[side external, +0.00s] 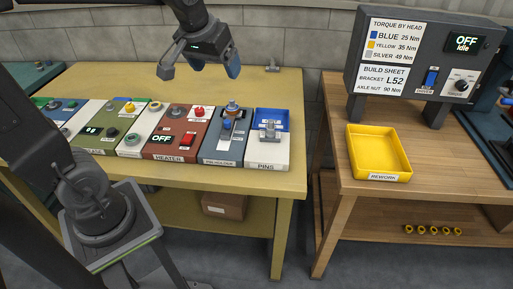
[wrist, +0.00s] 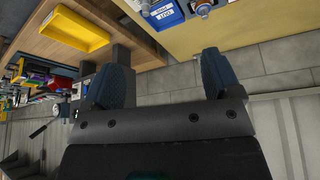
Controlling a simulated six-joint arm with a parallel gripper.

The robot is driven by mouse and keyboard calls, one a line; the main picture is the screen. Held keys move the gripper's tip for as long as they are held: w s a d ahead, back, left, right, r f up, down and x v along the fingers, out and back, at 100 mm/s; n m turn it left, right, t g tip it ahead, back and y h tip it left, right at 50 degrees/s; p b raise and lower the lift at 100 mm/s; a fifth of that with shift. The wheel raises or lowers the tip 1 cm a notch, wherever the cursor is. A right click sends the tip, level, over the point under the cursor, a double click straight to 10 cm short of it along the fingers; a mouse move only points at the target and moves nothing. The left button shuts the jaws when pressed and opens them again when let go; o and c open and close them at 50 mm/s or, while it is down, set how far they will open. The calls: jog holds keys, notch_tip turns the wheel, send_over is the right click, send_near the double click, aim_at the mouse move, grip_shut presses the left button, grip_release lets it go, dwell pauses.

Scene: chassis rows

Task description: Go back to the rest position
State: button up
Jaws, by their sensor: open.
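My gripper (side external: 215,66) is raised above the back of the yellow table (side external: 235,179) in the side external view, over the panels and apart from them. In the wrist view my gripper (wrist: 162,80) shows two dark blue-grey fingers spread wide apart with nothing between them. It is open and empty. Beyond the fingers, the wrist view shows the table's edge and the grey block wall.
A row of panels includes the heater box (side external: 170,142) and the pins box (side external: 268,151). To the right, a wooden bench (side external: 440,160) bears a yellow rework tray (side external: 378,175) and a torque display (side external: 425,55). The space around my gripper is clear.

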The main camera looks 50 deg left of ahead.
jog(key=s+d+f+m+h, duration=0.1)
jog(key=s+d+m, duration=0.1)
jog(key=s, duration=0.4)
jog(key=s+d+f+m+t, duration=0.1)
jog(key=s+d+f+m, duration=0.1)
jog(key=s+d, duration=0.3)
jog(key=shift+s+d+f+m+h, duration=0.25)
jog(key=shift+s+m+h, duration=0.2)
jog(key=shift+s, duration=0.25)
